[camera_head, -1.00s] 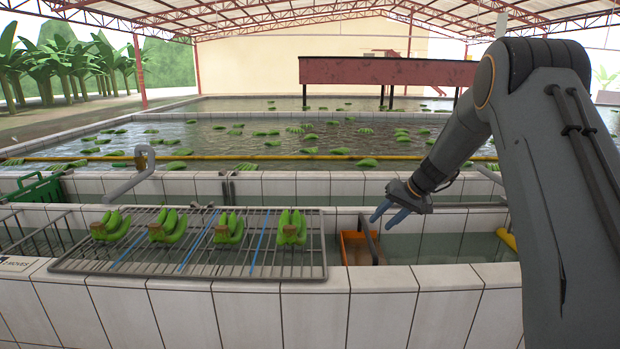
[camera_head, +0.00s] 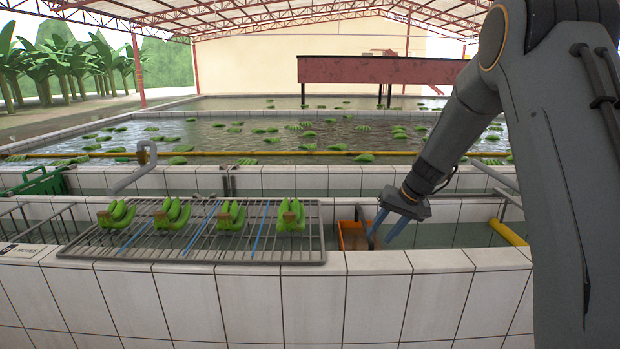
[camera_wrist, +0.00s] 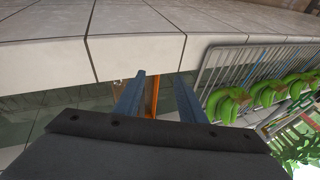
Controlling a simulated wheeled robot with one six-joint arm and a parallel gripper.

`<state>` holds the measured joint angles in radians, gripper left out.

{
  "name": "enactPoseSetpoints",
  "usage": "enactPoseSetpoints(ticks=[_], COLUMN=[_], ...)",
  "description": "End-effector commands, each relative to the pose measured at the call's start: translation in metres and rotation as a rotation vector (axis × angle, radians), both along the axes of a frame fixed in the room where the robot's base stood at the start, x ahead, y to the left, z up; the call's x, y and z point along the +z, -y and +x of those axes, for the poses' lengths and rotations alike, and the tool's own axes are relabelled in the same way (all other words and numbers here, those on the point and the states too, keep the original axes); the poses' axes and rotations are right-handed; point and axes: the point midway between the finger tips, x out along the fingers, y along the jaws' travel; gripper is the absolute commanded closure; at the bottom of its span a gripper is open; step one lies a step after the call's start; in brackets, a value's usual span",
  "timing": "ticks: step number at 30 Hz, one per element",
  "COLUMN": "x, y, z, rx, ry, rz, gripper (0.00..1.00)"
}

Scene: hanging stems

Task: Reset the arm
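My gripper (camera_head: 386,224) has two blue fingers and hangs pointing down, above the orange crate at the right end of the rack. The fingers are apart with nothing between them. In the wrist view the fingers (camera_wrist: 158,95) also stand apart and empty, with the orange crate (camera_wrist: 155,97) showing behind them. My arm rises at the right of the head view. Several green banana clusters (camera_head: 172,214) sit in a row on the wire rack (camera_head: 80,250), left of my gripper.
A tiled wall (camera_head: 420,262) runs along the front, with water channels behind it. A yellow pipe (camera_head: 508,233) lies to the right of my gripper. A curved grey pipe (camera_head: 135,175) stands behind the rack. A green crate (camera_head: 38,182) is at the far left.

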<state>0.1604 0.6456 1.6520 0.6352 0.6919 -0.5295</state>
Motion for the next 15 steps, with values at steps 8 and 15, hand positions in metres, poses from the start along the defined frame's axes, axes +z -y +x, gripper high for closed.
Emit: enactPoseSetpoints(ticks=[8,15], x=[-0.023,-0.057], y=[-0.015,-0.021], z=[-0.095,-0.229], rx=[0.014,0.046], ry=[-0.094,-0.175], rz=[-0.113,-0.26], gripper=[0.63,0.63])
